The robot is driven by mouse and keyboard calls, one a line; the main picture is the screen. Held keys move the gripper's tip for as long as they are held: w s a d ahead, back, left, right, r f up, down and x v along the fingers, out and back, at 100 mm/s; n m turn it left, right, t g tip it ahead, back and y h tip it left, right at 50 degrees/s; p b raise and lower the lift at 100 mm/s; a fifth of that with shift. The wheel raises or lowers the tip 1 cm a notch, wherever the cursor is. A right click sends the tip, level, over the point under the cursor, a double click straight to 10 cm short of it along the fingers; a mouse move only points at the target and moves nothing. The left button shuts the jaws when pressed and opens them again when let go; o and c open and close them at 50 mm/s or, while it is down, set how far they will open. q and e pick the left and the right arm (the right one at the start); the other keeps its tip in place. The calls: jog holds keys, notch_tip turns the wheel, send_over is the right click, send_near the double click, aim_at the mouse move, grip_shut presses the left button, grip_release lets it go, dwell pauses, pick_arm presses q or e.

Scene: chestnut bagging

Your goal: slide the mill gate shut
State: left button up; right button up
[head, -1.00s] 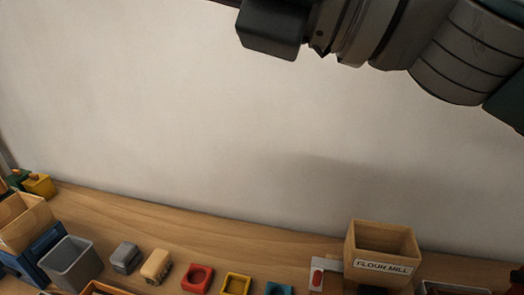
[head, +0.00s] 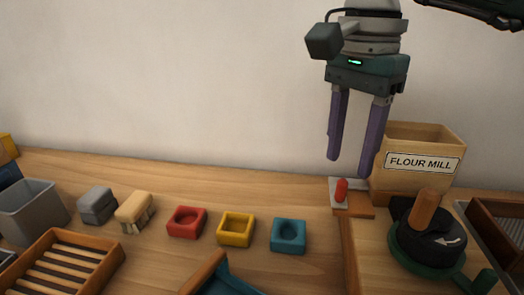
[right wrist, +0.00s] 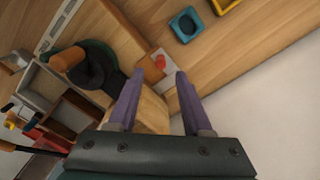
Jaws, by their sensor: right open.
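The flour mill (head: 418,181) is a wooden box with a "FLOUR MILL" label, standing on the table at the right of the head view. At its lower left is the gate, a pale plate (head: 335,203) with a red knob (head: 341,188). The red knob also shows in the right wrist view (right wrist: 160,62), just beyond the fingertips. My right gripper (head: 350,167) points down above the gate, its two purple fingers apart and empty. In the right wrist view the open fingers (right wrist: 160,75) lie to either side below the knob. My left gripper is out of view.
A dark hand wheel with a wooden handle (head: 425,209) stands in front of the mill. Red (head: 187,235), yellow (head: 236,243) and teal (head: 289,250) square blocks lie left of the gate. A slatted wooden tray (head: 105,259) is at the lower left.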

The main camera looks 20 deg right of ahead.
aim_at(344, 180)
jog(key=shift+f, duration=2.3)
grip_shut()
